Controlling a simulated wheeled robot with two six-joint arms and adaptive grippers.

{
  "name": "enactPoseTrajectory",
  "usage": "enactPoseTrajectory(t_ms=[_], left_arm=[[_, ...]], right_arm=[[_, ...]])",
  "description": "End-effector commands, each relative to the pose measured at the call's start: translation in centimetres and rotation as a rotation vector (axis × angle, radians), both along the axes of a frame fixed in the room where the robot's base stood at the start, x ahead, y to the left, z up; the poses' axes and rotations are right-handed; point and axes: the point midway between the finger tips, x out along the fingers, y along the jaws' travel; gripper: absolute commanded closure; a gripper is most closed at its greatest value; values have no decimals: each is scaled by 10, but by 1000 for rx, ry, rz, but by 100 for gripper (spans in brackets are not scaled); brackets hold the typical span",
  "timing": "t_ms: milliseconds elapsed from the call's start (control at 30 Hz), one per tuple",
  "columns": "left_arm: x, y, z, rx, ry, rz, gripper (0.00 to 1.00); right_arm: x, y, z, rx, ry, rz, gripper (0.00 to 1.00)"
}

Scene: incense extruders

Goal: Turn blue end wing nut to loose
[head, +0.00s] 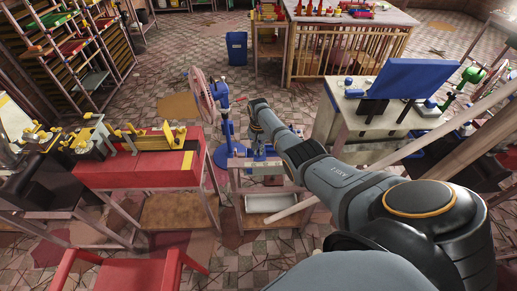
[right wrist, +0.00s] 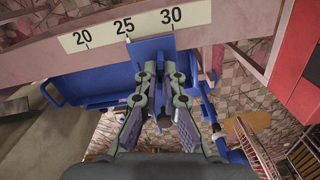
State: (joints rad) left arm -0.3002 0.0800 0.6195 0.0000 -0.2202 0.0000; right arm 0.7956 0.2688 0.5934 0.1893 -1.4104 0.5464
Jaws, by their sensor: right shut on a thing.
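My right arm reaches to the middle of the head view, and its gripper (head: 266,136) points down at a small blue-fitted stand. In the right wrist view the two grey fingers of my right gripper (right wrist: 164,76) close around a blue upright piece (right wrist: 152,50), which appears to be the blue end wing nut. The fingers hide much of it, so its exact shape and turn angle cannot be told. A white scale strip (right wrist: 103,33) marked 20, 25 and 30 lies on a pinkish beam right behind it. My left gripper is out of view.
A blue tray-like part (right wrist: 65,90) lies left of the fingers in the wrist view. A red bench (head: 128,168) with yellow tools stands left, and a pale table (head: 350,122) with a blue panel stands right. A blue bin (head: 236,48) stands behind.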

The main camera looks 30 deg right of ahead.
Motion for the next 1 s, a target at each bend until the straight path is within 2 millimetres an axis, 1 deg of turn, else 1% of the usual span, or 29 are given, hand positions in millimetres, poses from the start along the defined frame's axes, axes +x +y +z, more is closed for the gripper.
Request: enactPoseTrajectory(t_ms=[1000], left_arm=[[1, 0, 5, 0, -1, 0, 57]], right_arm=[[1, 0, 1, 0, -1, 949, 100]])
